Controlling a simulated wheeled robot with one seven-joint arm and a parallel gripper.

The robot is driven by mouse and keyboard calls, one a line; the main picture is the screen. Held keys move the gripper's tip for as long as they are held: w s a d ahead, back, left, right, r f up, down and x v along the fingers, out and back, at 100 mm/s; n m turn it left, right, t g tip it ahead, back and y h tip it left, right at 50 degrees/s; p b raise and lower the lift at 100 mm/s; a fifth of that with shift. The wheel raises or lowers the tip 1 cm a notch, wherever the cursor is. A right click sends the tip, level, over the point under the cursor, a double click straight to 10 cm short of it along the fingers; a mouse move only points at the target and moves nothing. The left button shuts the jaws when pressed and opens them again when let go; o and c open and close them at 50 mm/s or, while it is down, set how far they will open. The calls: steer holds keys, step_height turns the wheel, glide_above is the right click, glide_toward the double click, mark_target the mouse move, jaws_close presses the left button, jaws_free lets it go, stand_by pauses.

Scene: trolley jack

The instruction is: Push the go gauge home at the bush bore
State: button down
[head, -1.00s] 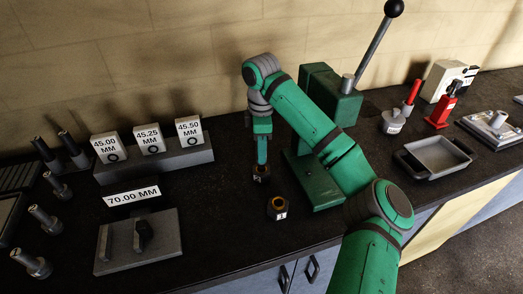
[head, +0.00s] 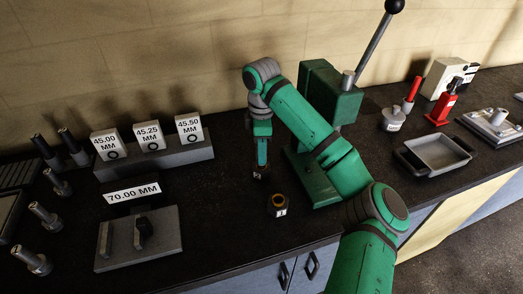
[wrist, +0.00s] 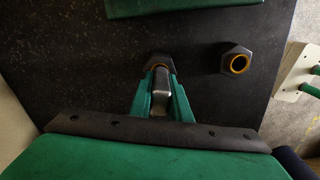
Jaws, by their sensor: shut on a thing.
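My gripper (wrist: 159,88) is shut on a silver, rounded gauge (wrist: 158,106), whose upper part shows between the green fingers in the wrist view. Just past the fingertips is a dark hexagonal bush (wrist: 160,60) with a brass-coloured rim, standing on the bench. The fingers and gauge cover most of its bore, so I cannot tell how deep the gauge sits. In the head view my gripper (head: 262,166) points straight down at this bush, which is mostly hidden. A second hexagonal bush (head: 279,205) with a white label stands in front and to the right, its bore open (wrist: 238,64).
A green press (head: 331,95) stands close to the right of my gripper. At left are a grey rack (head: 185,154) with 45.00, 45.25 and 45.50 MM labels, a 70.00 MM plate (head: 165,240) and several plug gauges (head: 45,216). A grey tray (head: 435,155) is farther right.

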steer(key=shift+f, duration=0.8)
steer(key=c, duration=1.6)
jaws_free()
steer(key=shift+o, duration=0.2)
step_height(320, 180, up, 11)
steer(key=shift+f, duration=0.15)
